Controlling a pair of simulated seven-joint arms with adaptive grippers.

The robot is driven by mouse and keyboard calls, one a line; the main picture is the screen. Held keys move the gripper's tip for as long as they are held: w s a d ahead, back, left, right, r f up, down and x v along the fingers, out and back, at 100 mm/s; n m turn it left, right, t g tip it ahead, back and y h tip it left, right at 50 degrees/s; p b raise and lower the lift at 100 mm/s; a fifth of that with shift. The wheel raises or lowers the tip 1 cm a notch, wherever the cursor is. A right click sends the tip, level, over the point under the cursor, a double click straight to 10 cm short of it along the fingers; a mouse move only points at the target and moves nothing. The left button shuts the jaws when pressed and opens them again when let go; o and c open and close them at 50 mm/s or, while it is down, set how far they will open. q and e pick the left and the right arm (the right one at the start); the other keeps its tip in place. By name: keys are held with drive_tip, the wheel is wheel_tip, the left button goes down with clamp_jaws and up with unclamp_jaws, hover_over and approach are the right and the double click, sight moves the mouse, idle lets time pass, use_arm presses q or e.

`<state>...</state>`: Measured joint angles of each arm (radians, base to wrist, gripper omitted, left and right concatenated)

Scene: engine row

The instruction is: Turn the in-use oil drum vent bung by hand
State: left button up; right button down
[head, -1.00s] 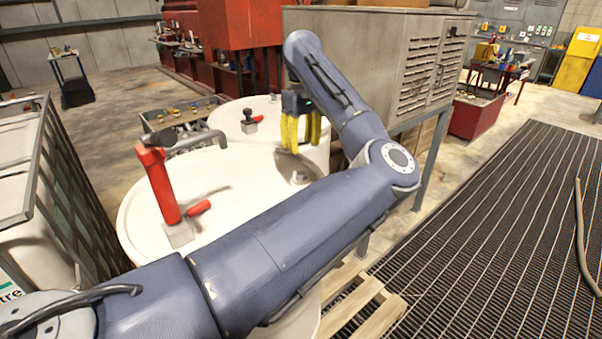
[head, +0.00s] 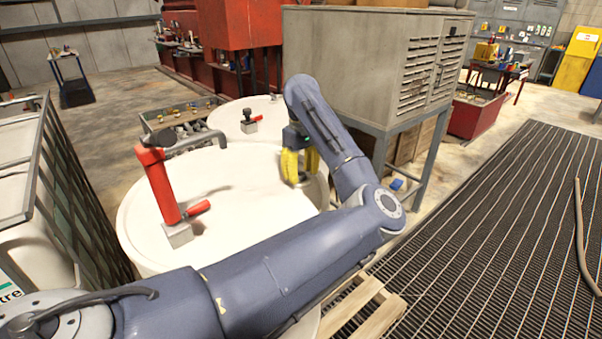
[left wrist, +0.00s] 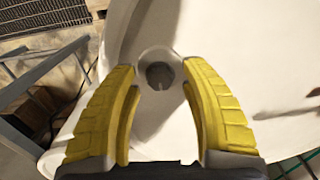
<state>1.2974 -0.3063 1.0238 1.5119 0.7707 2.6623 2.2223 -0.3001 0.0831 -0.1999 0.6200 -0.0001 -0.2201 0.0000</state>
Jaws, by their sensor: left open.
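The in-use oil drum (head: 250,212) is white and carries a red hand pump (head: 161,187) on its lid. The vent bung (left wrist: 160,75) is a small dark grey round plug in a recess near the lid's rim, seen in the left wrist view. My left gripper (head: 300,180) has yellow fingers pointing down over that side of the lid. In the left wrist view its open fingers (left wrist: 160,70) frame the bung, one on each side. I cannot tell whether they touch it. In the head view the fingers mostly hide the bung. My right gripper is not in view.
A second white drum (head: 230,112) with a small red-handled tap (head: 250,121) stands behind. A grey louvred cabinet (head: 355,65) on a stand is close behind my left arm. A caged white tank (head: 35,170) is at left.

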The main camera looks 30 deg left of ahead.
use_arm(q)
drive_tip(key=shift+c, duration=0.3)
clamp_jaws()
drive_tip(key=shift+m, duration=0.4)
